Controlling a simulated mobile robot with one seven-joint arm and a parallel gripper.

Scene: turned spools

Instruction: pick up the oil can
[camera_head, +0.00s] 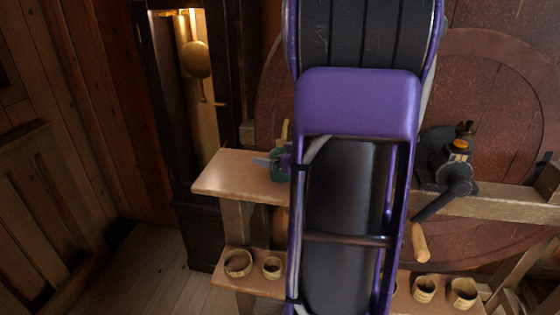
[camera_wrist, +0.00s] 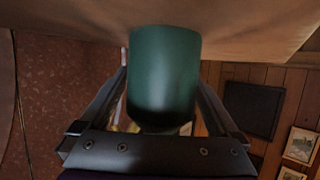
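The oil can is a dark green cylinder (camera_wrist: 165,70). In the wrist view it stands upside down in the picture, its base end against the wooden shelf at the top. In the head view a small green part of it (camera_head: 279,174) shows at the shelf's right end, mostly hidden behind my arm. My gripper (camera_wrist: 163,78) has one finger on each side of the can, both close to its sides. I cannot tell whether the fingers press on it. The can's spout end is hidden behind the gripper body in the wrist view.
The upper wooden shelf (camera_head: 228,174) is bare to the left of the can. A lower shelf (camera_head: 250,284) holds several small wooden rings or cups (camera_head: 238,263). A black crank with a wooden handle (camera_head: 420,243) juts out right of my arm. A clock case stands behind left.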

